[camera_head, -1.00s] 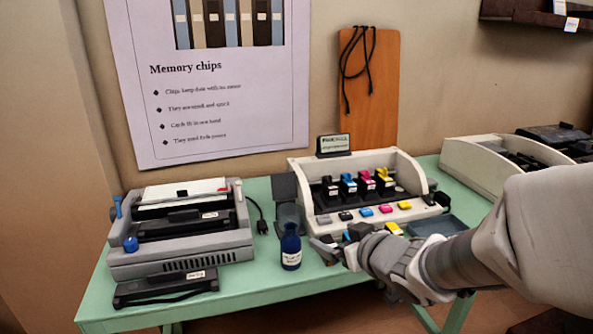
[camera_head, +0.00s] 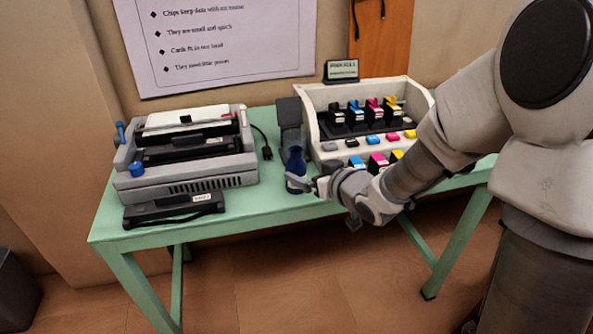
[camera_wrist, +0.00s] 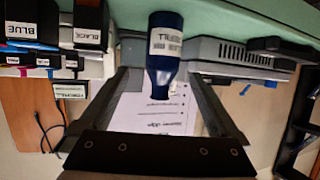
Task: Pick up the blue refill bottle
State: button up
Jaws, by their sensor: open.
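The blue refill bottle (camera_head: 296,160) stands upright on the green table, left of the white ink printer. In the wrist view, which is upside down, the bottle (camera_wrist: 165,50) shows a dark blue body and a white label. My gripper (camera_head: 302,184) is open at the bottle's near side and hides part of its lower body. In the wrist view the two fingers of my gripper (camera_wrist: 159,74) are spread, with the bottle's neck between the tips and its body just beyond. I cannot tell whether a finger touches it.
The white printer (camera_head: 312,105) with coloured cartridges stands close to the right. A dark upright panel (camera_head: 289,113) is just behind the bottle. A grey binding machine (camera_head: 190,182) and a black device (camera_head: 172,209) are to the left. The table's front strip (camera_head: 255,218) is clear.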

aim_at(296, 149)
jog(key=b+x, duration=0.2)
jog(key=x, duration=0.7)
jog(key=shift+a+b, duration=0.2)
jog(key=shift+b, duration=0.1)
jog(key=shift+s, duration=0.1)
jog(key=shift+c, duration=0.3)
jog(key=shift+r, duration=0.1)
grip_shut()
jog(key=shift+r, duration=0.1)
jog(key=shift+r+p, duration=0.4)
jog(key=shift+r, duration=0.25)
jog(key=r+p, duration=0.1)
jog(key=r, duration=0.2)
jog(key=shift+d+r+p, duration=0.15)
jog(key=shift+d+p, duration=0.25)
jog(key=s+d+r+p, duration=0.1)
jog(key=d+r+p, duration=0.4)
jog(key=d, duration=0.5)
jog(key=shift+s+d+r+p, duration=0.2)
jog(key=shift+d+r+p, duration=0.2)
jog(key=shift+r, duration=0.2)
